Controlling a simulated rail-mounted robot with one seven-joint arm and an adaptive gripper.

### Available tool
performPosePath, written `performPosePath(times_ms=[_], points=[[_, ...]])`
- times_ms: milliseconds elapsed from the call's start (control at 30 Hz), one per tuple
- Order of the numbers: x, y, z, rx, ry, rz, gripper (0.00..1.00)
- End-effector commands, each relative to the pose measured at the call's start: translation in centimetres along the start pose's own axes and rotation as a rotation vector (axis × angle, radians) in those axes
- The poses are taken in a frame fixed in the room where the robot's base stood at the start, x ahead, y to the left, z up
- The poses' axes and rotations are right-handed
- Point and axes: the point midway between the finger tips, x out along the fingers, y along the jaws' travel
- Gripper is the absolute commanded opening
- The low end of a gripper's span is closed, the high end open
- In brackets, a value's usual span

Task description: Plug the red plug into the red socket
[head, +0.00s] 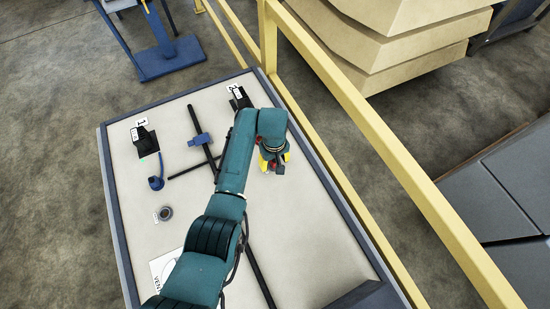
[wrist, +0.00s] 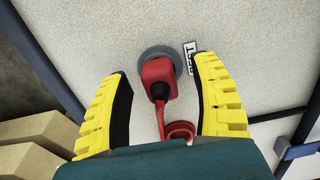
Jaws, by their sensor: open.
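The red plug (wrist: 158,78) stands on or just over a round grey disc (wrist: 181,60) in the wrist view, with its red cable (wrist: 181,129) looped below it. My gripper (wrist: 163,68) is open, with one yellow finger on each side of the plug and a gap on both sides. In the head view my gripper (head: 272,160) is low over the right part of the table, with a bit of the red plug (head: 280,169) showing beside it. No red socket can be made out. Black box 2 (head: 239,99) stands at the back, partly near my arm.
Black box 1 (head: 146,143) and a blue plug (head: 156,183) are at the table's left. A dark rail with a blue block (head: 201,139) crosses the middle. A grey ring (head: 166,213) lies at left. A yellow railing (head: 340,180) runs along the right edge.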

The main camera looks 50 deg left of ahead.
Motion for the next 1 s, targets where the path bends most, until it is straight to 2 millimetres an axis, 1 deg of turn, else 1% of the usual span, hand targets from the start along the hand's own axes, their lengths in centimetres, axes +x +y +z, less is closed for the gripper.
performPosePath(times_ms=[633, 667, 700, 867, 900, 1000], points=[[0.05, -0.03, 0.03, 0.0, -0.001, -0.001, 0.63], [0.05, -0.03, 0.03, 0.0, -0.001, -0.001, 0.62], [0.05, -0.03, 0.03, 0.0, -0.001, -0.001, 0.54], [0.05, -0.03, 0.03, 0.0, -0.001, -0.001, 0.24], [0.05, -0.03, 0.03, 0.0, -0.001, -0.001, 0.16], [0.06, -0.03, 0.03, 0.0, -0.001, -0.001, 0.0]])
